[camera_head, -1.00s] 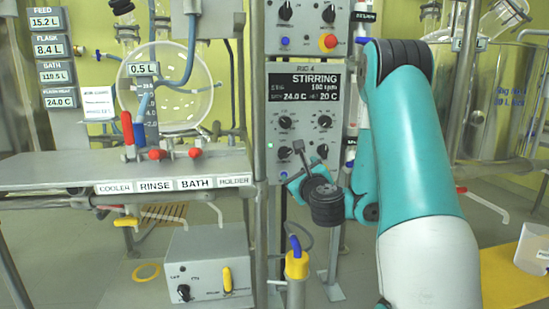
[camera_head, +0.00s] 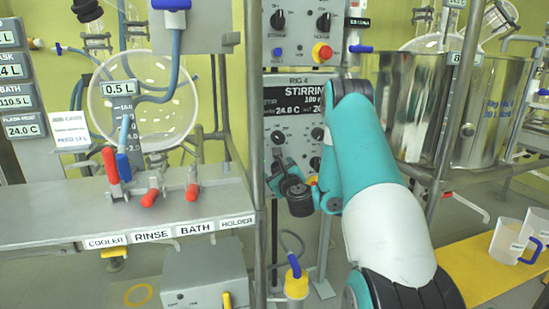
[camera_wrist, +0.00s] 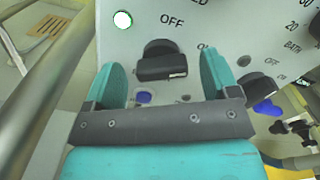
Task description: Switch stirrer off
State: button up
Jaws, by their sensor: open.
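The grey rig panel (camera_head: 290,105) carries a black display reading STIRRING and several black knobs. In the wrist view, a black bar knob (camera_wrist: 162,68) sits on the panel below the word OFF, with ON partly showing to its right. Its bar lies roughly across the picture, with a pale mark at the right end. My gripper (camera_wrist: 163,72) is open, with one teal finger on each side of this knob; I cannot tell whether they touch it. A lit green-white lamp (camera_wrist: 122,19) is up left. In the head view my gripper (camera_head: 281,162) is at the panel's lower left.
Another black knob (camera_wrist: 260,86) is close to the right finger. A blue button (camera_wrist: 144,97) lies below the knob. A metal post (camera_head: 257,120) stands just left of my gripper. The bench (camera_head: 70,205) with a round flask (camera_head: 165,100) is further left.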

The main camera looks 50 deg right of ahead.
jog(key=shift+w+d, duration=0.4)
jog(key=shift+w, duration=0.1)
jog(key=shift+f, duration=0.1)
jog(key=c, duration=0.9)
jog(key=shift+n, duration=0.4)
jog(key=n+b, duration=0.1)
jog(key=n, duration=0.4)
jog(key=shift+a+f+b, duration=0.1)
jog(key=shift+b, duration=0.2)
jog(key=n+b, duration=0.1)
jog(key=n, duration=0.5)
jog(key=shift+b, duration=0.4)
